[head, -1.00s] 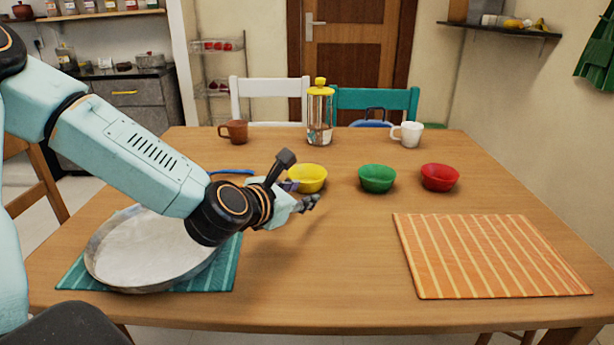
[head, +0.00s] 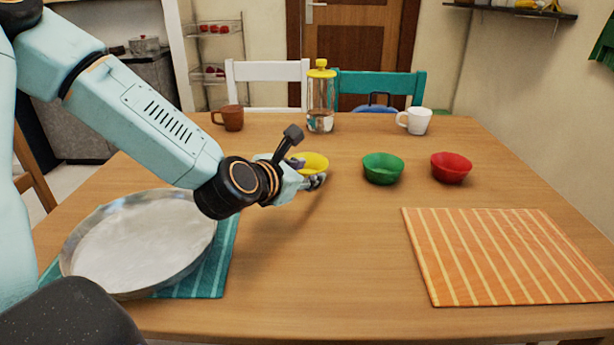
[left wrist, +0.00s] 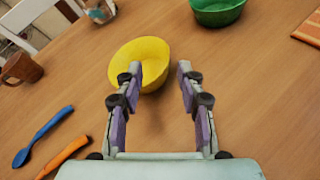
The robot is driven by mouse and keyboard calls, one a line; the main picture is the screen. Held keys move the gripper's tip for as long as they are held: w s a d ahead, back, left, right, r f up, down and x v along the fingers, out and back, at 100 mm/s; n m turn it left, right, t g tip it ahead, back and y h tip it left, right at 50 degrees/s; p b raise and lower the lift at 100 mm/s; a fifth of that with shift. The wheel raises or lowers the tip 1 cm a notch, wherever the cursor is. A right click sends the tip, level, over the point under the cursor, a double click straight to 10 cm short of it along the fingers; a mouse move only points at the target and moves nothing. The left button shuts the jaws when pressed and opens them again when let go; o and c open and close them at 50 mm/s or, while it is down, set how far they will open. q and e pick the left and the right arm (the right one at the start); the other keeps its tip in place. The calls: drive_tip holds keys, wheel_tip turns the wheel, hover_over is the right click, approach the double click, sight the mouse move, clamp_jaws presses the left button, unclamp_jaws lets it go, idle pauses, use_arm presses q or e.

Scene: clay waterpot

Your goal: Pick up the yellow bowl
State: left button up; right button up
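The yellow bowl (head: 312,162) stands on the wooden table, partly hidden by my left gripper in the head view. In the left wrist view the yellow bowl (left wrist: 144,62) looks tilted in the picture, its near rim at the left fingertip. My left gripper (head: 308,180) is open, its purple-padded fingers (left wrist: 162,72) spread apart. The left finger overlaps the bowl's near side, and the right finger is beside the bowl over bare table. I cannot tell whether they touch. My right gripper is not in view.
A green bowl (head: 383,168) and a red bowl (head: 451,167) stand to the right. A brown mug (head: 229,118), a glass jar (head: 320,100) and a white mug (head: 415,121) are behind. A large pan (head: 140,240) sits front left. Blue (left wrist: 43,137) and orange (left wrist: 64,156) utensils lie nearby.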

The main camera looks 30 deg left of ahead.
sight(306, 170)
use_arm(q)
drive_tip(key=shift+w+d+f, duration=0.1)
drive_tip(key=shift+w, duration=0.1)
drive_tip(key=b+x, duration=0.3)
drive_tip(key=shift+w+d+f, duration=0.15)
drive_tip(key=shift+w+f, duration=0.1)
drive_tip(key=shift+f, duration=0.1)
drive_tip(key=shift+w, duration=0.55)
clamp_jaws()
